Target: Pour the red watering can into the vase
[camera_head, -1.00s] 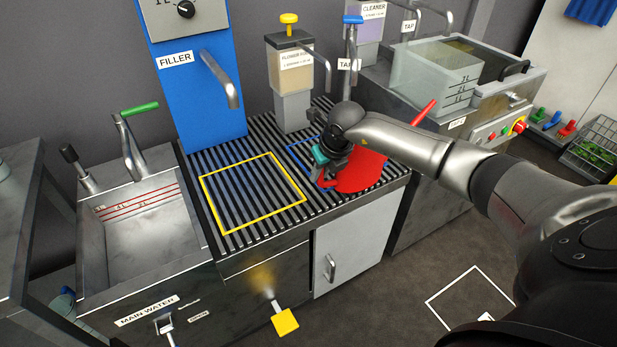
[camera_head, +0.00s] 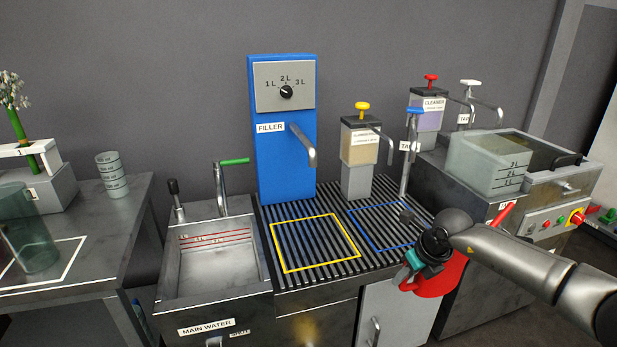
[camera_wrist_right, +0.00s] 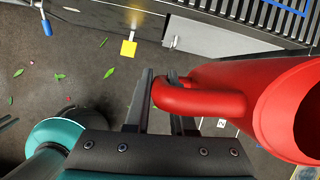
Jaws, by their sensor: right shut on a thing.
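The red watering can (camera_head: 442,278) is in my right gripper (camera_head: 430,252), in front of the slatted drain counter's right front edge. In the right wrist view, the gripper (camera_wrist_right: 160,88) is shut on the can's handle, and the can's wide round body (camera_wrist_right: 230,90) extends to the right. The inside of the can is not clear enough to show its water level. A clear greenish glass vessel (camera_head: 32,245), which looks like the vase, stands on the left table, far from the can. My left gripper is not in view.
A white outline (camera_head: 75,262) surrounds the glass on the left table (camera_head: 110,235). A measuring cup (camera_head: 111,178) and a white-flowered stem (camera_head: 18,125) in a holder stand behind. The sink (camera_head: 212,270), blue filler (camera_head: 282,165) and slatted counter (camera_head: 318,272) lie between can and glass.

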